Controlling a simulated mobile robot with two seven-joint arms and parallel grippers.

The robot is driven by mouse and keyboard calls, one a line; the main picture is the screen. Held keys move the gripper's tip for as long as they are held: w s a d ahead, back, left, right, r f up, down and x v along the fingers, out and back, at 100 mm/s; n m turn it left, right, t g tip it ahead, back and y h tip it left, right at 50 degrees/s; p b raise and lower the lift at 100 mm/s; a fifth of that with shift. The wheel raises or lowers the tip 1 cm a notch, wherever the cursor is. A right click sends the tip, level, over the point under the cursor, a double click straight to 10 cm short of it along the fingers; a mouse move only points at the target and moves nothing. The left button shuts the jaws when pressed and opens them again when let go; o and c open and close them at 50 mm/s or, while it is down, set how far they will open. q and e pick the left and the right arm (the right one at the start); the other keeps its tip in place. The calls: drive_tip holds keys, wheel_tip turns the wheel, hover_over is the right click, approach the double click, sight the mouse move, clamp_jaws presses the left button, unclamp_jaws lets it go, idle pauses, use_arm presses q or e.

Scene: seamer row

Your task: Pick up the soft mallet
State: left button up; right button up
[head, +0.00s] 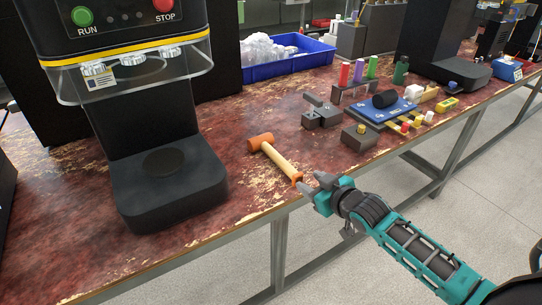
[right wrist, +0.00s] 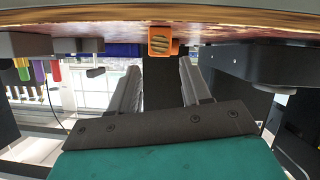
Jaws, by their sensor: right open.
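The soft mallet (head: 278,158) lies on the worn red bench top, with an orange head and a pale wooden handle. The handle points towards the front edge and has an orange end. My right gripper (head: 313,184) is open at the bench's front edge, close to that handle end. In the right wrist view, the mallet's square orange end (right wrist: 162,41) shows ahead, roughly centred between the two fingers of my right gripper (right wrist: 160,66). The fingers look empty, and the handle is mostly hidden behind its end. My left gripper is not in view.
A black seamer machine (head: 165,180) stands left of the mallet. Grey metal blocks (head: 321,115) and a blue plate (head: 385,112) with small parts lie to the right. A blue bin (head: 290,66) stands behind. The bench top around the mallet is clear.

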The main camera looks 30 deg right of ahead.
sight(297, 173)
drive_tip(key=x, duration=0.3)
drive_tip(key=shift+w+a+f+b, duration=0.2)
drive_tip(key=shift+w+f+b, duration=0.05)
drive_tip(key=shift+w+b, duration=0.15)
drive_tip(key=shift+b+x, duration=0.85)
drive_tip(key=shift+x, duration=1.75)
drive_tip(key=shift+d+r, duration=0.1)
drive_tip(key=shift+r, duration=0.1)
clamp_jaws()
drive_tip(key=shift+w+r, duration=0.15)
